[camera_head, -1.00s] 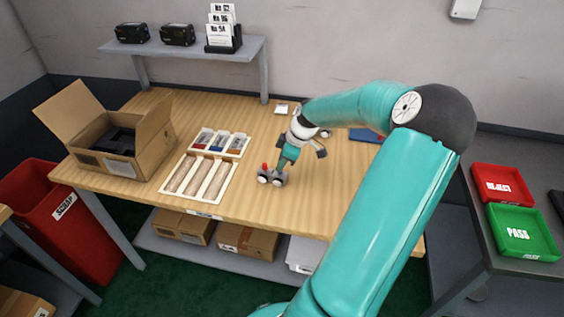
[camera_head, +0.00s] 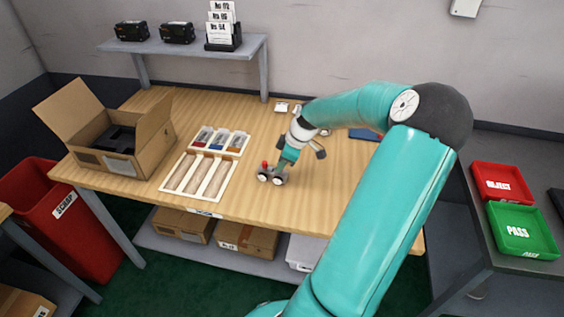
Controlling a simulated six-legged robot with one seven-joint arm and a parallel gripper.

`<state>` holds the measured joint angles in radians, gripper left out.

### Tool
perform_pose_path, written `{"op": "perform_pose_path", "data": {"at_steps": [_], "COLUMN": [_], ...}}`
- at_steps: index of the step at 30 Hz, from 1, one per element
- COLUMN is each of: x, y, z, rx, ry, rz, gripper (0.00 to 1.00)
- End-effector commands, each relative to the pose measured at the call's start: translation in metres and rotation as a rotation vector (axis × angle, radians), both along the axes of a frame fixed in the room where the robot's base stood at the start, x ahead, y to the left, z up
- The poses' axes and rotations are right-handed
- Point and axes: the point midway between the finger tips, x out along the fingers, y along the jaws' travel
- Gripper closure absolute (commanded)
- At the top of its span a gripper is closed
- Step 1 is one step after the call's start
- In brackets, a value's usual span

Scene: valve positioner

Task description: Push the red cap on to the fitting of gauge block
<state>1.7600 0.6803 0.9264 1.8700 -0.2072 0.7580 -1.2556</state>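The gauge block (camera_head: 271,177) is a small dark piece with two round pale dials, standing on the wooden workbench (camera_head: 255,208) right of the white trays. A small red cap (camera_head: 265,164) shows at its upper left; I cannot tell how far it is seated on the fitting. My gripper (camera_head: 285,164) points down at the block's upper right side, very close to or touching it. The fingers are too small and overlapped with the block to tell whether they are open or shut.
A white tray with small compartments (camera_head: 240,144) and a white tray with long slots (camera_head: 220,187) lie left of the block. An open cardboard box (camera_head: 150,152) stands further left. A blue item (camera_head: 364,134) lies behind my arm. Bench in front is clear.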

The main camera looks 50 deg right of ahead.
Motion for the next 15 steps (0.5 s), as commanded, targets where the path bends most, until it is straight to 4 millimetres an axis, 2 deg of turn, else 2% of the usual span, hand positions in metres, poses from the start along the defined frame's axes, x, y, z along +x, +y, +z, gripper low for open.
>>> {"op": "perform_pose_path", "data": {"at_steps": [1,3,4,15], "x": [0.0000,0.0000,0.0000,-0.0021], "y": [0.0001,0.0000,0.0000,-0.0015], "z": [0.0000,0.0000,0.0000,0.0059], "rx": [0.000,0.000,0.000,-0.002], "ry": [0.000,0.000,0.000,0.000], "rz": [0.000,0.000,0.000,-0.001], "gripper": [0.77,0.63,0.61,0.61]}}
